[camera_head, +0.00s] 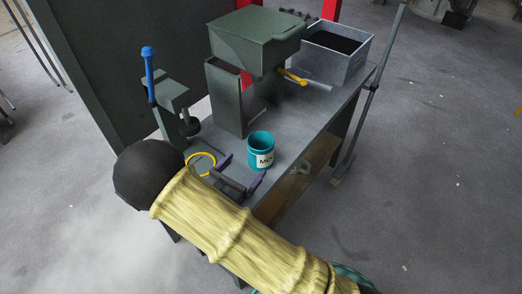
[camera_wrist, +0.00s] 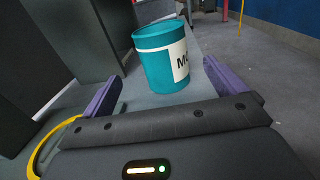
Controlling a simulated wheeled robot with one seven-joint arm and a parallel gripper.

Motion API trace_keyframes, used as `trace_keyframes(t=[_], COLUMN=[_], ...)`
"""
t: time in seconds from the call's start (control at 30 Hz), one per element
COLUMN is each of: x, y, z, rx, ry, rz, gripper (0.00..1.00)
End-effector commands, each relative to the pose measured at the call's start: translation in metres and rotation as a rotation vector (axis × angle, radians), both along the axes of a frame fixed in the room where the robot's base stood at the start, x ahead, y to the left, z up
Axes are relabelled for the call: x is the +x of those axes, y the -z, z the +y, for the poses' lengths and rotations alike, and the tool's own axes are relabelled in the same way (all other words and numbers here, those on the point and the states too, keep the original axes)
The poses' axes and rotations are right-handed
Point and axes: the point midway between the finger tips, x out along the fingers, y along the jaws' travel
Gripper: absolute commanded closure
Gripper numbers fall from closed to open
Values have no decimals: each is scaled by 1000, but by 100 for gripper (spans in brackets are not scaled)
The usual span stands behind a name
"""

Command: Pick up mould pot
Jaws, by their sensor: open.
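The mould pot (camera_head: 260,149) is a small teal cylinder with a white label that reads "MO…". It stands upright on the grey bench top, near its front end. In the wrist view the pot (camera_wrist: 162,60) is ahead of my gripper, a little above the space between the fingertips. My gripper (camera_head: 243,172) has two purple fingers spread apart, with nothing between them. In the wrist view my gripper (camera_wrist: 158,78) is open and points toward the pot. The pot's underside and far side are hidden.
A yellow ring (camera_head: 201,157) lies left of my gripper. A dark green machine (camera_head: 228,100) stands behind the pot, and a blue-handled press (camera_head: 172,95) stands to the left. A grey bin (camera_head: 331,66) is at the far end. The bench surface right of the pot is clear.

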Motion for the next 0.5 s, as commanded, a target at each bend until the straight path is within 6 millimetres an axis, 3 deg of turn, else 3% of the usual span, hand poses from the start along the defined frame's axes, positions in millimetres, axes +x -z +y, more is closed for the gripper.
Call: trace_keyframes(t=[0.2, 0.5], x=[27, 30], y=[0, 0], z=[-18, -19], rx=[-1, -1], ry=[2, 0], rz=[0, 1], gripper=[4, 4])
